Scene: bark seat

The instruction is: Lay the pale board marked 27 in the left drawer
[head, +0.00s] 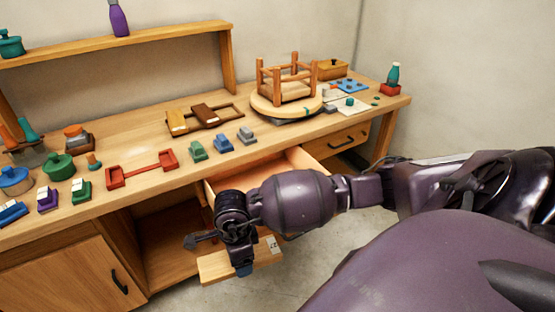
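The left drawer (258,178) is pulled out of the workbench front, and its bare pale floor shows. My arm hides its front part. My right gripper (241,262) reaches in from the right, in front of the bench and just short of the drawer. It appears shut on a pale board (262,259), with a dark finger against the board's near face. A small white label with dark marks sits near the board's right end, too small to read surely. My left gripper is out of view.
The workbench top (130,190) carries a red double-ended holder (142,172), several small coloured blocks and an upturned stool (287,82) on a round turntable. Floor is clear to the right.

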